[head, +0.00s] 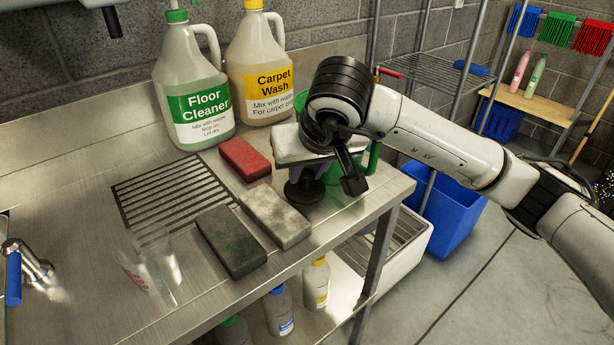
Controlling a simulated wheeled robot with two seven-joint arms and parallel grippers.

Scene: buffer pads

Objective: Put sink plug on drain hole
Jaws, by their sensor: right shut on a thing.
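My right gripper (345,178) is above the right part of the metal counter, pointing down, in front of a green container. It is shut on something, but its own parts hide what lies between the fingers. A pale block (293,148) shows at the gripper's left side, and a dark, purplish piece with a round foot (304,188) shows just under it. I cannot tell which of these is held, or whether either is the sink plug. No drain hole is in view. My left gripper is out of view.
Red (245,158), pale grey (275,216) and dark (231,240) pads lie on the counter (90,140) near a slotted drain area (165,195). Floor Cleaner (193,85) and Carpet Wash (262,70) jugs stand behind. A clear vessel (150,265) is at front left.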

